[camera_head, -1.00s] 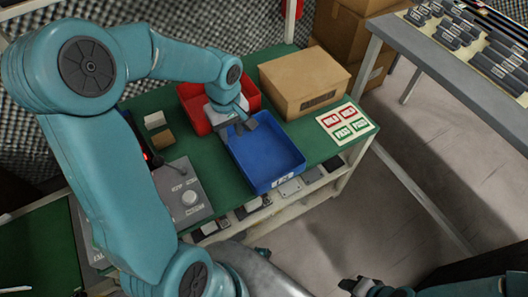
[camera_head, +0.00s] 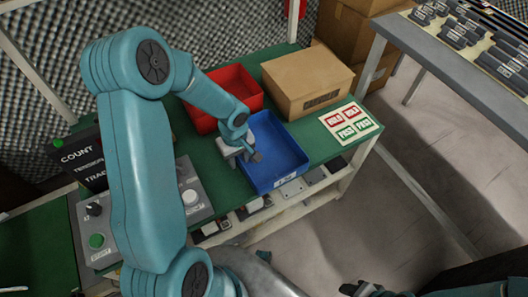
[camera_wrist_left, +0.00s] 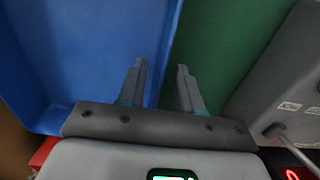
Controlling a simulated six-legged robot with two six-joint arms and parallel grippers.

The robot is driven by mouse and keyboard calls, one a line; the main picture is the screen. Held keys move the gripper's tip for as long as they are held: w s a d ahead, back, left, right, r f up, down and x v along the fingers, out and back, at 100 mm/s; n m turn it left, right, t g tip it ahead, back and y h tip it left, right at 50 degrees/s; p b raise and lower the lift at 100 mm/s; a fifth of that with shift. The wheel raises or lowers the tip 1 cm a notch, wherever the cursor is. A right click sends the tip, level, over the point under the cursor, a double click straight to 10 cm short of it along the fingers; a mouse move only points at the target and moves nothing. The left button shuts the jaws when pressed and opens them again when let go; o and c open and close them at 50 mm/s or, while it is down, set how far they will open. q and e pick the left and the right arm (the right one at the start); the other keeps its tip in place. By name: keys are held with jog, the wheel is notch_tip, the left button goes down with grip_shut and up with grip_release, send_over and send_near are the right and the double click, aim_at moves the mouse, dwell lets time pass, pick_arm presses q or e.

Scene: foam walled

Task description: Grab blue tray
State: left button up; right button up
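The blue tray (camera_head: 275,158) is an open, shallow box on the green worktable (camera_head: 208,158). My left gripper (camera_head: 255,157) is at the tray's left wall. In the left wrist view the blue tray (camera_wrist_left: 85,55) fills the left side. There my left gripper (camera_wrist_left: 162,85) has its fingers apart, one over the tray's inside and one over the green surface, with the tray's wall edge between them. I cannot see a firm contact. Part of my right gripper (camera_head: 365,289) shows at the bottom edge of the head view, too cut off to read.
A red tray (camera_head: 235,88) stands behind the blue one. A cardboard box (camera_head: 305,82) and a sheet of red and green labels (camera_head: 350,122) are to the right. A grey control panel (camera_head: 188,190) lies to the left. A lower shelf (camera_head: 280,205) holds small items.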

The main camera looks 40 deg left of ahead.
pick_arm(q)
grip_shut()
jog(key=shift+r, duration=0.1)
